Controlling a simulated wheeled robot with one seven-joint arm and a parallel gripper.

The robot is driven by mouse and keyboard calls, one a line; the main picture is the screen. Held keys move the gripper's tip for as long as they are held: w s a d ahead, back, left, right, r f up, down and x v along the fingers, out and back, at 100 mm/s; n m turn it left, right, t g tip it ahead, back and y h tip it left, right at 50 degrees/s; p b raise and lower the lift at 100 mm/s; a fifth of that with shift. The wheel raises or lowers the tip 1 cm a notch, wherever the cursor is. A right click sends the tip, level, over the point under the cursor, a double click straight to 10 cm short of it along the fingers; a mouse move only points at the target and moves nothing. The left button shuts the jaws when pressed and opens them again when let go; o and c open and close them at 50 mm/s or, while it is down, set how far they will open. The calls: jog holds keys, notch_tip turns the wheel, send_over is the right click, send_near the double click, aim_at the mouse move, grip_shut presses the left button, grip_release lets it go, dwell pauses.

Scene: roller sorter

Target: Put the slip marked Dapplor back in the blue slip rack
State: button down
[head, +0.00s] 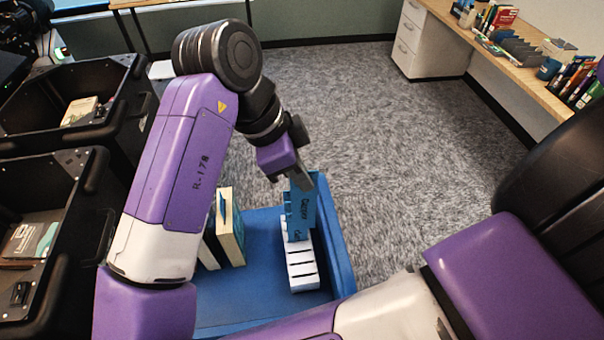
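A white block with several dark slots (302,272) stands in a blue tray (262,268). At its far end are upright blue pieces (300,215) with dark lettering, too small and tilted for me to read surely. I cannot tell which is the slip marked Dapplor, or whether these pieces are slips or part of a rack. My gripper (303,182) points down at the top edge of the blue pieces, overlapping them in the picture. Its fingers are seen edge-on, so whether they are apart or closed on a piece is hidden.
Cream-edged books (231,228) stand in the tray left of the slotted block. Black bins (75,105) line the left side. A wooden desk (500,65) with books and a dark rack (520,50) is at the upper right. Carpet between is clear.

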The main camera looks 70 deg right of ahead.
aim_at(299, 212)
jog(key=shift+w+f+b, duration=0.2)
jog(key=shift+f+b, duration=0.85)
jog(key=shift+f, duration=0.75)
jog(key=shift+w+f+b, duration=0.15)
jog(key=shift+f+b, duration=0.9)
jog(key=shift+f, duration=0.75)
jog(key=shift+f+b, duration=1.85)
jog(key=shift+f, duration=0.45)
jog(key=shift+w+a+f+b, duration=0.1)
jog(key=shift+w+f+b, duration=0.05)
jog(key=shift+f+b, duration=1.4)
jog(key=shift+f+b, duration=1.1)
jog(key=shift+f, duration=0.15)
